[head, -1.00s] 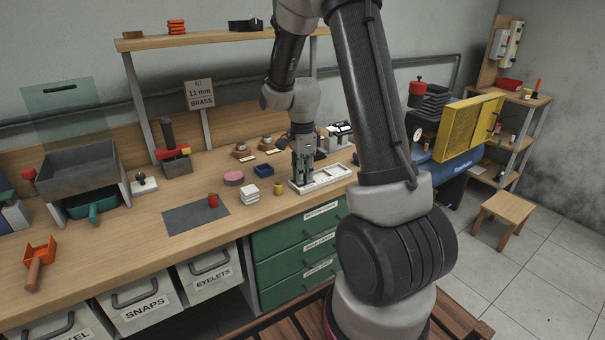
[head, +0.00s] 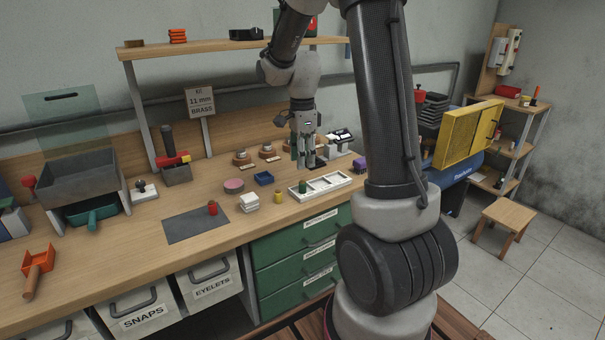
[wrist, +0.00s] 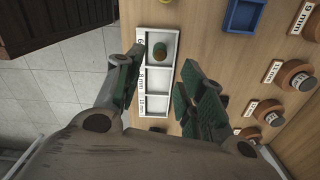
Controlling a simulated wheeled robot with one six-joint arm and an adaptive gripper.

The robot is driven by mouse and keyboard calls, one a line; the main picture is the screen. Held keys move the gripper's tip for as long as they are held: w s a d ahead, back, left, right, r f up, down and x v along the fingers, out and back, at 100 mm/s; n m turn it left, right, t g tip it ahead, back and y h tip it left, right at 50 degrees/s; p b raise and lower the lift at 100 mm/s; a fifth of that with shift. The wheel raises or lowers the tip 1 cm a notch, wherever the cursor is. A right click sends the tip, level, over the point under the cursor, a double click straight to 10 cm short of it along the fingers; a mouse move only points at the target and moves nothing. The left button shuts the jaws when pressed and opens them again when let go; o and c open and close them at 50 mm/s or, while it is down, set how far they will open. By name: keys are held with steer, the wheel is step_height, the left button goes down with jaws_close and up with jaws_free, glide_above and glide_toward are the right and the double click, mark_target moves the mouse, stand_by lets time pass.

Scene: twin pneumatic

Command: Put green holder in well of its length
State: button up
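The green holder (head: 302,187) stands in the left-end well of the white three-well tray (head: 324,191) on the bench. In the wrist view the green holder (wrist: 159,47) shows from above, with a brownish patch, inside the top well of the tray (wrist: 147,118). That well's label starts with a 6; the other two read 8 mm and 10 mm. My gripper (head: 306,166) is above and just behind the tray, clear of the holder. In the wrist view my gripper (wrist: 163,66) has its fingers spread apart with nothing between them.
A yellow holder (head: 278,197) stands left of the tray; a red one (head: 212,208) stands on the dark mat (head: 188,227). A blue tray (head: 264,178) and white blocks (head: 249,202) lie nearby. Round labelled stands (head: 266,151) line the back. A purple item (head: 360,163) is to the right.

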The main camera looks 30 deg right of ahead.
steer(key=s+a+r+n+t, duration=0.2)
steer(key=s+a+r+n, duration=0.1)
steer(key=s+r+n, duration=0.75)
steer(key=s+a+r+n+t, duration=0.2)
steer(key=s+n, duration=0.7)
steer(key=s, duration=0.4)
steer(key=shift+r+n, duration=0.3)
steer(key=shift+n, duration=0.05)
steer(key=shift+s, duration=0.1)
